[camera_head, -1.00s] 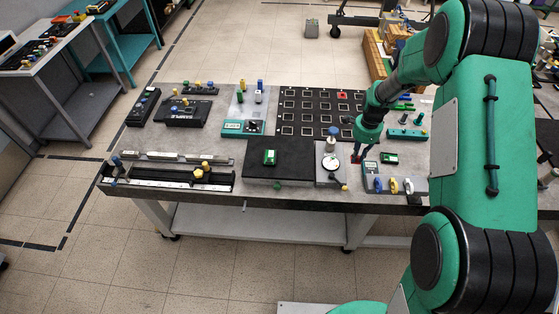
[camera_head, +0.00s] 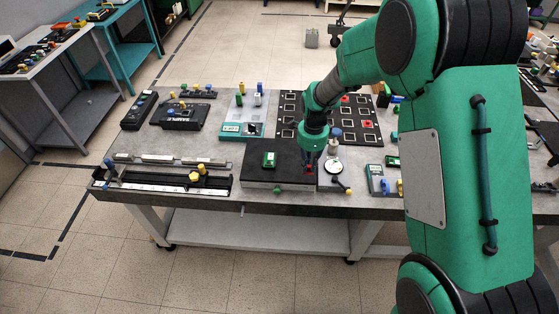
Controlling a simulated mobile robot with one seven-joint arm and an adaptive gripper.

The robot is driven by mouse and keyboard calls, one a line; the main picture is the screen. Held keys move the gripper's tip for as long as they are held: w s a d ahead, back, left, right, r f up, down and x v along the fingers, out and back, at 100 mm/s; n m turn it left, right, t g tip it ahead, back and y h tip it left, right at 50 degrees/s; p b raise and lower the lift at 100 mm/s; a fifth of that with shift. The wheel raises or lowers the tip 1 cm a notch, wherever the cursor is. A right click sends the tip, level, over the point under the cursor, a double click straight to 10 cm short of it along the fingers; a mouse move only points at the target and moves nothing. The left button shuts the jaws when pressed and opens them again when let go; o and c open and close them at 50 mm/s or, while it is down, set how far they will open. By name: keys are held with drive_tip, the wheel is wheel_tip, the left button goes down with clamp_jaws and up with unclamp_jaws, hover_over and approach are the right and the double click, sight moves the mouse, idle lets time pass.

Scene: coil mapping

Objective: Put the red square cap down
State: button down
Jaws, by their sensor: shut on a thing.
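My gripper (camera_head: 310,166) points down over the right end of the black box (camera_head: 262,176). It is shut on a small red piece, which looks like the red square cap (camera_head: 309,171); the fingers hide most of it. I cannot tell whether the cap touches the box top. The black board with square frames (camera_head: 292,103) lies behind my gripper. It bears other red pieces, one at the back (camera_head: 345,98) and one at the right (camera_head: 367,124). My arm hides part of the board.
A teal device (camera_head: 376,180) is further right. A black rail fixture (camera_head: 160,184) lies at the left front.

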drive_tip(key=shift+w, duration=0.1)
drive_tip(key=w+a, duration=0.1)
drive_tip(key=w, duration=0.4)
drive_tip(key=w+a+f+b, duration=0.1)
drive_tip(key=w, duration=0.4)
drive_tip(key=w+a, duration=0.1)
drive_tip(key=w, duration=0.4)
drive_tip(key=shift+w+a+f, duration=0.25)
drive_tip(key=shift+f, duration=0.1)
drive_tip(key=shift+f+b, duration=0.6)
drive_tip(key=shift+f, duration=1.05)
drive_tip(key=shift+f, duration=0.15)
drive_tip(key=c, duration=1.6)
unclamp_jaws()
drive_tip(key=shift+c, duration=0.2)
